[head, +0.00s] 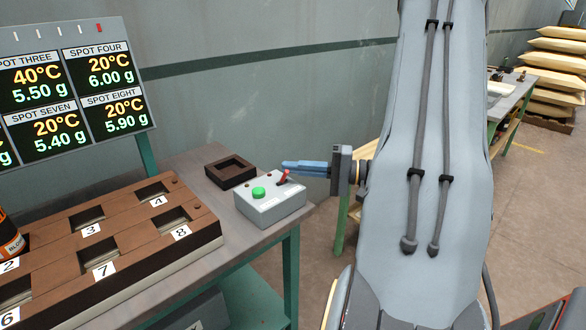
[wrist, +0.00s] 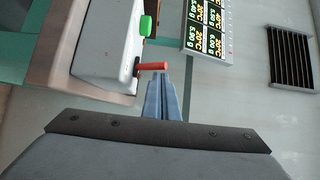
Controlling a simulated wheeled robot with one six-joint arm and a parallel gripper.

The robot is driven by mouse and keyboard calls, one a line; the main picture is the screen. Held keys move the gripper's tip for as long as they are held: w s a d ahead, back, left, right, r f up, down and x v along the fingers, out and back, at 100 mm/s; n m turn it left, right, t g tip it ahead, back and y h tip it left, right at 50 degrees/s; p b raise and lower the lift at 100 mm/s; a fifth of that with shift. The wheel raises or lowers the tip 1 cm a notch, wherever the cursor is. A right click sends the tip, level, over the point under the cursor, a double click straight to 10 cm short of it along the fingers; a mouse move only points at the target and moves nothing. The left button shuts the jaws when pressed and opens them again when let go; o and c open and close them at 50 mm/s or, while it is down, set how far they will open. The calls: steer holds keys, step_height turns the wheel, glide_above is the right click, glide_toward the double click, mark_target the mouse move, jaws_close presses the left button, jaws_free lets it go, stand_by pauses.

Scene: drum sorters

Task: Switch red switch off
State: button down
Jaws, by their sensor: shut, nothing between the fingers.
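The red switch (head: 283,177) is a small lever on top of a light grey control box (head: 271,209) at the table's right end. In the head view the lever leans up and to the right. A green button (head: 258,193) sits left of it on the same box. My gripper (head: 284,165) is shut and empty, its blue fingers pointing left, with the tips beside the lever's top. In the wrist view the red switch (wrist: 153,66) lies across just ahead of the fingertips (wrist: 161,76). I cannot tell whether they touch.
A dark square frame (head: 230,171) lies behind the box. A brown numbered rack (head: 150,225) with a dark bottle (head: 10,238) fills the table's left. A display (head: 75,85) stands behind the rack. Open air lies right of the table edge.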

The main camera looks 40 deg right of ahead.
steer(key=shift+w+d+r, duration=0.1)
steer(key=shift+w+r, duration=0.05)
steer(key=shift+w, duration=0.1)
steer(key=s+d+f+b, duration=0.1)
steer(key=s+d+f, duration=0.1)
steer(key=d, duration=0.6)
steer(key=shift+s+d+f, duration=0.2)
steer(key=shift+s, duration=0.65)
